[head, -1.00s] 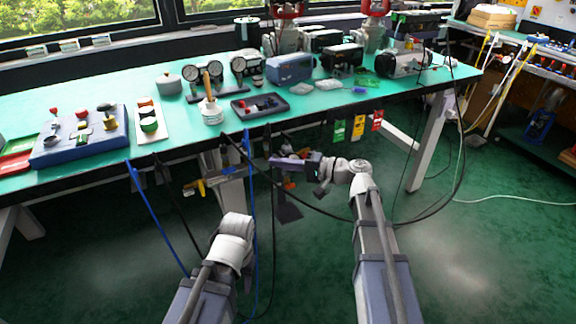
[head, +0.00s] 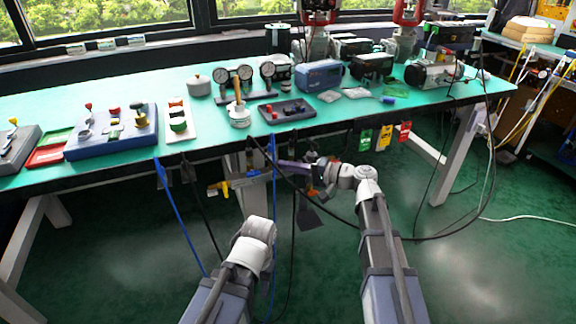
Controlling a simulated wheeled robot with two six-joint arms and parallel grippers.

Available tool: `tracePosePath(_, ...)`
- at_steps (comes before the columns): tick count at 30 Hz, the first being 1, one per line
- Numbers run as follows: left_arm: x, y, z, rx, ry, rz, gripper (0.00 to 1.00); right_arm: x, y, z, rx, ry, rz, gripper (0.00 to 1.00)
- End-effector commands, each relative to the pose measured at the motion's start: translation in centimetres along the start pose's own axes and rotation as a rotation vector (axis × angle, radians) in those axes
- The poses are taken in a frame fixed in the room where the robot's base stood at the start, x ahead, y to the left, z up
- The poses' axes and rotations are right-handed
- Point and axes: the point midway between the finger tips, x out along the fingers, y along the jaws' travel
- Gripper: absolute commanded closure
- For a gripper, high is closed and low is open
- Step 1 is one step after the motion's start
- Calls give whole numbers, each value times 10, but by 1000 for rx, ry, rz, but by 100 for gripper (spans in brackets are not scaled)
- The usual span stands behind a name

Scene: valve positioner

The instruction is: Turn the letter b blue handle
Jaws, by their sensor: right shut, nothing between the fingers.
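I cannot make out a handle marked with a letter b; no letter is readable. A blue box (head: 88,146) with red, black and yellow knobs stands on the left part of the green bench (head: 180,88). A blue device (head: 320,74) stands towards the back middle. My right gripper (head: 308,171) is shut and empty, low at the front edge of the bench, pointing left, apart from the blue box. My left arm (head: 250,248) is bent low in front of the bench. Its gripper is hidden.
A grey box (head: 14,150) is at the far left. Gauges (head: 232,78), a black tray (head: 288,110) and a white pot (head: 238,114) stand on the bench. Coloured tags (head: 384,137) hang from its edge. Cables hang in front. The green floor (head: 130,250) is clear at left.

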Motion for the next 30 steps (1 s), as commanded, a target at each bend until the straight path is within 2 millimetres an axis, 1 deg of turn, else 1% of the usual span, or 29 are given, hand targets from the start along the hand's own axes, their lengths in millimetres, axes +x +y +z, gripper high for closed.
tracePosePath(1,-6,-1,0,-1,0,-1,50,0,-4,0,-10,0,10,100)
tracePosePath(14,-18,-2,1,-3,-1,-2,50,0,-5,1,-61,0,60,100)
tracePosePath(30,-42,-5,3,-6,-2,-1,50,2,-10,2,-152,-1,152,100)
